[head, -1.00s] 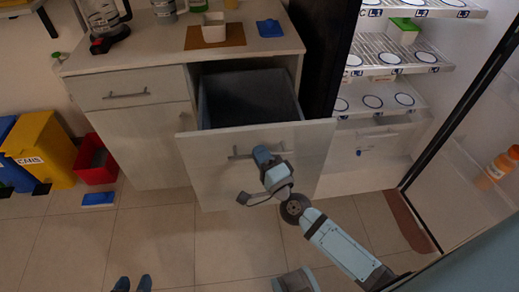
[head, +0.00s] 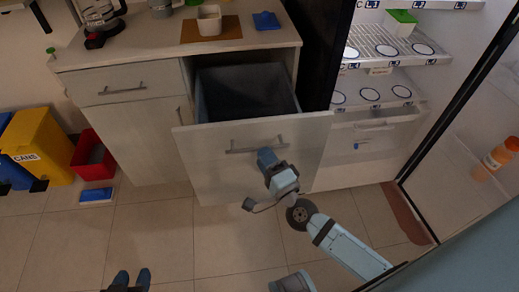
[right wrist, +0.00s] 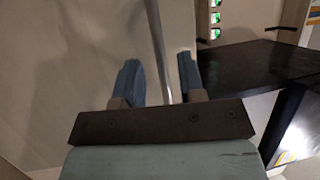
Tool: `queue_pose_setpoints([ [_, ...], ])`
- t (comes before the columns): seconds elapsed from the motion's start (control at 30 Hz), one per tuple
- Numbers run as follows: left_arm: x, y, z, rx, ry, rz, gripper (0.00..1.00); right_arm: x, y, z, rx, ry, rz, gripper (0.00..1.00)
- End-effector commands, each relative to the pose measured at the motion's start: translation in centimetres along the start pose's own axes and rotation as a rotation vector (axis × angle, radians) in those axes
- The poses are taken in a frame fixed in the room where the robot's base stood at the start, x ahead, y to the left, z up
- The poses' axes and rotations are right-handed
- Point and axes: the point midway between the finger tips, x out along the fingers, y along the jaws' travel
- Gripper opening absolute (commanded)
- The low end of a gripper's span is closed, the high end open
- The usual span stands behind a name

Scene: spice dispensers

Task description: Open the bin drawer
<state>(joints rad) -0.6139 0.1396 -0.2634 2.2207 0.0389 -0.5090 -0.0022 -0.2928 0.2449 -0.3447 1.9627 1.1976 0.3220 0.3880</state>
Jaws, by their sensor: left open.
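The bin drawer (head: 215,170) is pulled out of the counter, and a dark grey bin (head: 245,92) shows inside it. Its bar handle (head: 243,149) runs across the upper part of the front. My right gripper (head: 266,157) is just below the handle in the head view. In the right wrist view its two fingers (right wrist: 161,82) are apart, with the handle bar (right wrist: 157,45) seen between them; I see no finger closed on it. My left gripper (head: 133,279) is open and empty over the floor at the bottom edge.
A shut upper drawer (head: 118,90) is at left. A yellow bin (head: 40,145) and a red bin (head: 95,158) stand left of the counter. An open fridge (head: 385,70) with its door (head: 480,150) is at right.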

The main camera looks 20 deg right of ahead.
Motion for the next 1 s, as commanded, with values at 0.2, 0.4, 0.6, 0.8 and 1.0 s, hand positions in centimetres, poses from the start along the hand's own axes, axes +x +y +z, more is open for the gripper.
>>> queue_pose_setpoints([
  [0.2,0.1,0.1,0.1,-0.001,0.000,0.002,0.43,-3.3,0.0,0.0,-0.002,-0.002,0.001,0.37],
  [0.4,0.1,0.1,0.1,-0.001,0.000,0.002,0.43,-4.0,-0.1,0.0,0.000,0.000,-0.001,0.37],
  [0.6,0.0,0.1,0.1,-0.001,0.000,0.002,0.43,-4.0,-0.1,0.0,0.000,0.000,-0.001,0.37],
  [0.8,0.0,0.1,0.1,-0.001,0.001,0.002,0.43,-4.0,-0.1,0.0,0.000,0.000,-0.001,0.37],
  [1.0,-0.7,-0.1,-0.8,-0.002,-0.019,-0.005,0.43,-3.5,-2.4,-0.2,0.000,0.000,-0.001,0.37],
])
